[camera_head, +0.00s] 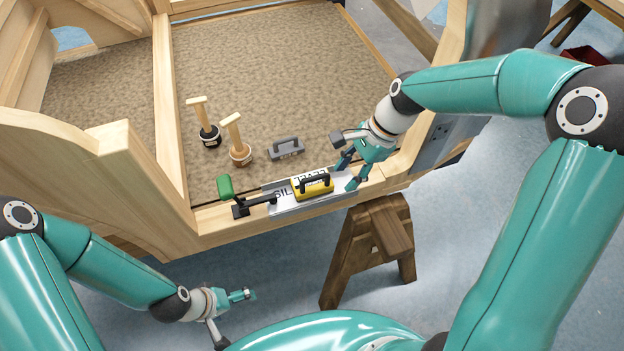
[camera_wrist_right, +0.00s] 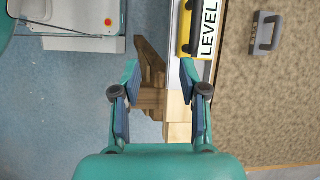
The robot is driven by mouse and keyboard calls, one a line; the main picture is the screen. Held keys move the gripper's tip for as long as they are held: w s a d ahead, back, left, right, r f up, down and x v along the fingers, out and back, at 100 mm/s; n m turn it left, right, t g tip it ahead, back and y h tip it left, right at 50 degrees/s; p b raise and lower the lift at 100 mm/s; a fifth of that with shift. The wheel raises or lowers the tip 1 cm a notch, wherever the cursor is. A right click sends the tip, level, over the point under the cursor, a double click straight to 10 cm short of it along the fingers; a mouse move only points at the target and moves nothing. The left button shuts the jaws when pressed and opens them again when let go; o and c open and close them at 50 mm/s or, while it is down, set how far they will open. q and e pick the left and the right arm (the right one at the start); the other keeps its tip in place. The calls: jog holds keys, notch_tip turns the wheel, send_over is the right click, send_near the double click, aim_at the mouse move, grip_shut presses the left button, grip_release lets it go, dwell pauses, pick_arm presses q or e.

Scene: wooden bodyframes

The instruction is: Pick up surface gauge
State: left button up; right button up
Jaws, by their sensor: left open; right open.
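No label I can read says surface gauge. A small grey block with a handle (camera_head: 287,150) lies on the brown panel; it also shows at the upper right of the right wrist view (camera_wrist_right: 265,35). A yellow block with a black handle (camera_head: 312,187) sits on a pale plate (camera_head: 283,207) with large lettering, on the frame's front rail. My right gripper (camera_head: 347,172) is open and empty at the plate's right end, below the grey block in the head view. Its spread fingers show in the right wrist view (camera_wrist_right: 159,66). My left gripper (camera_head: 245,295) is open and empty, low over the floor.
Two wooden-handled tools (camera_head: 209,135) (camera_head: 240,153) stand on the panel to the left. A black clamp with a green handle (camera_head: 225,187) is on the front rail (camera_head: 225,228). A wooden trestle (camera_head: 375,240) stands below. The panel's far part is clear.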

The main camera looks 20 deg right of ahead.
aim_at(322, 175)
notch_tip(322, 175, up, 8)
jog(key=w+d+t, duration=0.2)
jog(key=shift+m, duration=0.4)
jog(key=x, duration=1)
jog(key=shift+a+f+p, duration=0.2)
jog(key=shift+f+p, duration=0.05)
jog(key=shift+p, duration=0.1)
jog(key=p+x, duration=0.1)
jog(key=x, duration=0.3)
jog(key=shift+s+a+f, duration=0.15)
jog(key=shift+a, duration=0.05)
jog(key=shift+a+f, duration=0.15)
jog(key=shift+f, duration=0.35)
grip_shut()
